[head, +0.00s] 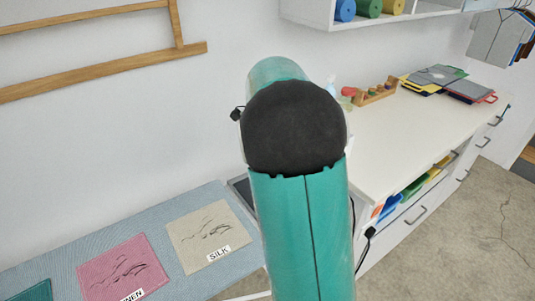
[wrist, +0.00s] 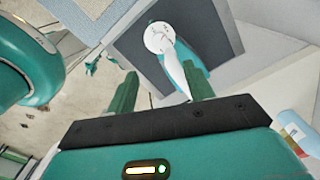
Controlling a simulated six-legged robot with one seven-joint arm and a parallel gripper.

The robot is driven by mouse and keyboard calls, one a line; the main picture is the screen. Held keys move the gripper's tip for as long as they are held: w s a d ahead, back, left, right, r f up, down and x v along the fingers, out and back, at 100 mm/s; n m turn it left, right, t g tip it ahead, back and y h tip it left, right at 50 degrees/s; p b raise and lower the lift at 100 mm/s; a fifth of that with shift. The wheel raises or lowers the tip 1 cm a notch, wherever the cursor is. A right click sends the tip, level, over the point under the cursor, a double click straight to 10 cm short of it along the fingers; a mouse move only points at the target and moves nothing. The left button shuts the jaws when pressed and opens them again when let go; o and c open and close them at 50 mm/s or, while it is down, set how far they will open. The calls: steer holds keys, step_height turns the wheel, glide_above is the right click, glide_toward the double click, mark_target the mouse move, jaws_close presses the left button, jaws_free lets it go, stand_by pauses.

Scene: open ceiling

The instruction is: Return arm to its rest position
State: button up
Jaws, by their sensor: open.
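In the wrist view my gripper (wrist: 161,84) is open, with its two green fingers spread apart. Beyond the fingers is a white and teal object with a round white end (wrist: 160,38), on a dark grey panel (wrist: 215,30). The object's lower part shows between the fingers; I see no clear grip on it, and cannot tell how far it is from them. In the head view my teal arm with its black joint rises through the middle and hides what is behind it. My gripper is not visible there.
A blue-grey surface (head: 60,258) at left holds a pink swatch (head: 122,268), a beige swatch marked SILK (head: 208,237) and a dark green one (head: 35,291). A white counter (head: 400,130) at right carries folders (head: 440,78) and a wooden rack (head: 375,94). Floor (head: 470,215) is clear at right.

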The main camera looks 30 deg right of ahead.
stand_by(0.3)
steer(key=s+a+r+n+t, duration=0.1)
steer(key=s+a+r+n, duration=0.3)
steer(key=a+n, duration=0.15)
steer(key=s+a+r+n+t, duration=0.2)
steer(key=s+a+r+n, duration=0.1)
steer(key=s+a+n, duration=0.3)
steer(key=s+a+n+t, duration=0.2)
steer(key=s+a+n, duration=0.9)
steer(key=shift+s+f+t, duration=0.15)
steer(key=shift+s+t, duration=0.15)
steer(key=shift+s, duration=0.05)
